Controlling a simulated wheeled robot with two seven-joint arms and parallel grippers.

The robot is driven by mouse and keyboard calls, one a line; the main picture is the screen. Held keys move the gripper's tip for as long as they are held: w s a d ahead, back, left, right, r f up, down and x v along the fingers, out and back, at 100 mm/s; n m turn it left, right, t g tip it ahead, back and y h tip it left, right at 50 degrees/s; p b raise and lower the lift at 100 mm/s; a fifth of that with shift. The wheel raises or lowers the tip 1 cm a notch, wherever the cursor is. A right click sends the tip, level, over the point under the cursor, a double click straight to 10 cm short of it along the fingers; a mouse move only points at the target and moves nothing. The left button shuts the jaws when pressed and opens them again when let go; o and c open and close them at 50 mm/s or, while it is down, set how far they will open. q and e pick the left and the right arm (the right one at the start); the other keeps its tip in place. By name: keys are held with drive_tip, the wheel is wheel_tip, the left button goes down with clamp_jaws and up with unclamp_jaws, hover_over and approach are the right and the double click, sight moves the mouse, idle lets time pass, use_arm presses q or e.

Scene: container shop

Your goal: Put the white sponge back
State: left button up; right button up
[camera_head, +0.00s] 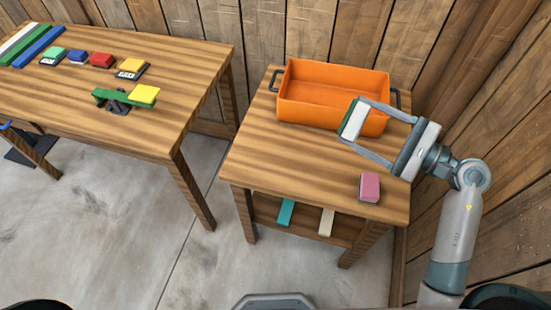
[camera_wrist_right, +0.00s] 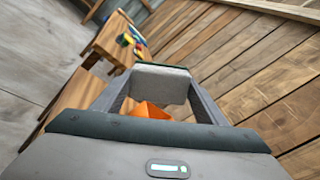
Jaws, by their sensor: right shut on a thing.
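The white sponge (camera_head: 356,119), a pale block with a green layer on one face, is held between the fingertips of my right gripper (camera_head: 354,121). In the right wrist view the sponge (camera_wrist_right: 160,82) spans the far ends of the two fingers, with a dark edge along its top. My right gripper is shut on it. In the head view, it overlaps the front right part of the orange bin (camera_head: 300,113); whether it is above the bin or in front of it, I cannot tell exactly. The visible bin floor looks empty. My left gripper is not in view.
The bin stands on a small wooden table (camera_head: 265,160). A pink sponge (camera_head: 370,187) lies at its front right. A teal bar (camera_head: 286,212) and a cream bar (camera_head: 327,222) lie on its lower shelf. A longer table (camera_head: 150,110) at left carries several coloured blocks. A plank wall stands close at right.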

drive_tip(key=shift+a, duration=0.15)
drive_tip(key=shift+w+a+r+g, duration=0.1)
drive_tip(key=shift+a+g, duration=0.15)
drive_tip(key=shift+g, duration=0.05)
drive_tip(key=s+a+n+g+h+b, duration=0.1)
drive_tip(key=a+n+g+h+b, duration=0.6)
drive_tip(key=a, duration=1.4)
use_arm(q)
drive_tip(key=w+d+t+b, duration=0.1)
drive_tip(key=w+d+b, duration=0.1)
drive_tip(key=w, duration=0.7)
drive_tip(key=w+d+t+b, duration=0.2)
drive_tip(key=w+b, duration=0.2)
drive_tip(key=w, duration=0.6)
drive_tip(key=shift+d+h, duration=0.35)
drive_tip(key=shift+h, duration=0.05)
use_arm(e)
drive_tip(key=w+d+f+m+g+h, duration=0.3)
drive_tip(key=d+f+m+h, duration=0.4)
drive_tip(key=d+f+m, duration=0.3)
wheel_tip(320, 180, down, 4)
drive_tip(key=shift+w+d+r+m+h, duration=0.1)
drive_tip(key=shift+w+d+m+h, duration=0.2)
drive_tip(key=shift+m, duration=0.6)
